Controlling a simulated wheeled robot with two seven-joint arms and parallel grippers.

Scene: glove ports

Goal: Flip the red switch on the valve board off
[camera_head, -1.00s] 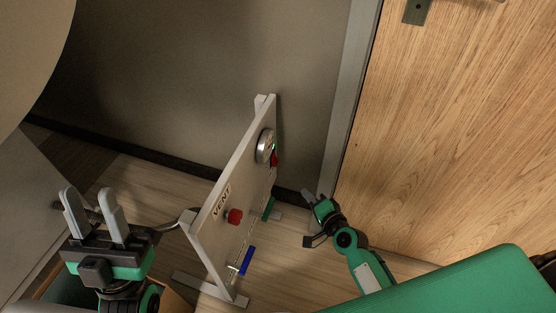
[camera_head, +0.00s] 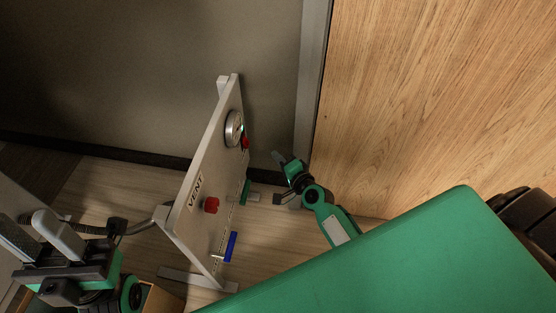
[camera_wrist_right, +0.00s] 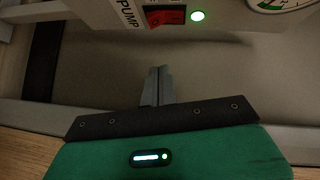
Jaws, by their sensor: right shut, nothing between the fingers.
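The valve board (camera_head: 205,185) is a pale upright panel in the middle of the head view, seen nearly edge-on. Its red switch (camera_head: 245,142) sits beside the round gauge (camera_head: 234,128). My right gripper (camera_head: 277,157) is shut and empty, to the right of the switch. In the wrist view its fingertips (camera_wrist_right: 158,72) point toward the switch, apart from it. My left gripper (camera_head: 30,226) is open and empty, left of the board.
The board also carries a red knob (camera_head: 211,205) by the VENT label, a blue handle (camera_head: 230,246) and a green handle (camera_head: 245,192). A grey wall (camera_head: 130,80) stands behind, and a wooden panel (camera_head: 430,100) is at the right.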

